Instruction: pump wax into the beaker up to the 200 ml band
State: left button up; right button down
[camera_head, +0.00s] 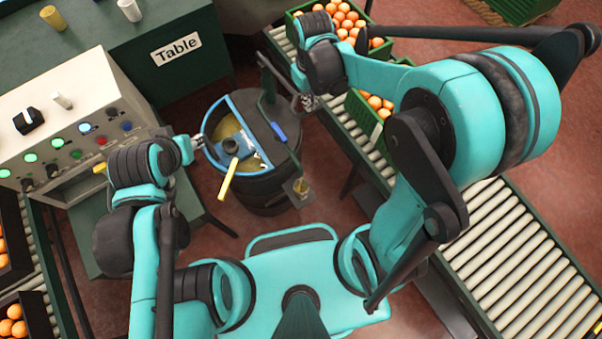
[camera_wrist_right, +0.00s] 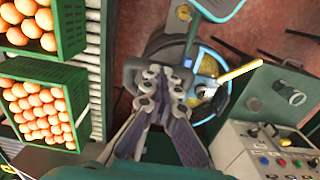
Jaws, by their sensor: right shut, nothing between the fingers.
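A dark drum (camera_head: 268,190) with a blue rim and yellowish wax (camera_head: 226,131) stands in the middle. A dark lever and post (camera_head: 267,88) rise from its lid. A small beaker (camera_head: 301,187) stands at the drum's near right side, with something yellow in it; its bands and level are too small to read. It seems to show at the top of the right wrist view (camera_wrist_right: 184,12). My right gripper (camera_head: 306,103) is shut and empty, above the drum's right side near the lever's end; its fingers (camera_wrist_right: 165,84) show in the wrist view. My left gripper (camera_head: 197,142) is at the drum's left rim, its fingers unclear.
A yellow-handled tool (camera_head: 228,178) juts over the drum's near edge. A control console (camera_head: 70,125) stands left, a green table (camera_head: 150,60) behind it. A roller conveyor (camera_head: 500,240) with green orange crates (camera_head: 366,120) runs along the right, close to my right arm.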

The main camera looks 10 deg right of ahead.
notch_tip(320, 180, down, 12)
jog(key=b, duration=1)
notch_tip(320, 180, up, 16)
jog(key=p, duration=1.3)
notch_tip(320, 180, down, 16)
jog(key=b, duration=1.3)
notch_tip(320, 180, up, 16)
jog(key=p, duration=1.3)
jog(key=shift+r, duration=0.1)
